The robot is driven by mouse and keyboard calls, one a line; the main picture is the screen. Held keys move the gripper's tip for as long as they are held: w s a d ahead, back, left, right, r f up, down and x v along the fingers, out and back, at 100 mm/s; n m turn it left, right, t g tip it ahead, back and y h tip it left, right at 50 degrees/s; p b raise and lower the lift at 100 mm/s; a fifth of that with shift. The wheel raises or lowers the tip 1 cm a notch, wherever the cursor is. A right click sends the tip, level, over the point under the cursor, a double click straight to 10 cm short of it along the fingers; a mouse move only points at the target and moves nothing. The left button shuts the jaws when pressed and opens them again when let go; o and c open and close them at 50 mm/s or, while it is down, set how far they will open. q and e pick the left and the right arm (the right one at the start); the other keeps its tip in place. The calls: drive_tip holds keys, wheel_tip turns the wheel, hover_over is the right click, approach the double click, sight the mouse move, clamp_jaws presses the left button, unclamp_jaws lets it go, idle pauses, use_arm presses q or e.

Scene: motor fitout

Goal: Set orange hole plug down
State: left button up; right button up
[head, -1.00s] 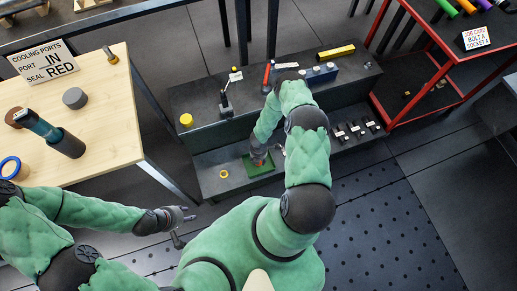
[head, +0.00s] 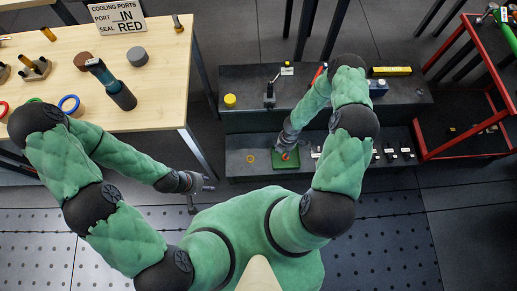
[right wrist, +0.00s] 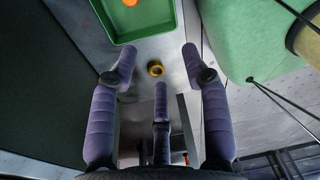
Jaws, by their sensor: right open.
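The orange hole plug (right wrist: 130,3) lies in the green tray (right wrist: 150,32), at the top edge of the right wrist view and partly cut off. In the head view, the green tray (head: 292,164) sits on the lower shelf, with a small orange spot in it beside my right gripper (head: 286,151). In the right wrist view my right gripper (right wrist: 157,66) is open with nothing between its fingers, and the plug is clear of them. My left gripper (head: 206,184) hangs over the floor, away from everything; its fingers are too small to judge.
A yellow cylinder (head: 230,100) stands on the upper shelf. A wooden table (head: 165,90) is at left, a red-framed cart (head: 460,150) at right.

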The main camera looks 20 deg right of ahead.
drive_tip(key=s+a+r+m+y, duration=0.1)
drive_tip(key=s+a+r+m, duration=0.1)
drive_tip(key=a+r+m, duration=0.3)
drive_tip(key=s+a+r+m+y, duration=0.1)
drive_tip(key=s+a+r+m, duration=0.2)
drive_tip(key=a+r+m, duration=0.2)
drive_tip(key=s+a+r+m+t+y, duration=0.1)
drive_tip(key=s+a+r+m, duration=0.1)
drive_tip(key=a+r+m, duration=0.4)
drive_tip(key=a+m, duration=0.1)
drive_tip(key=m, duration=0.3)
drive_tip(key=shift+s+a+m, duration=0.3)
drive_tip(key=shift+s+a, duration=0.05)
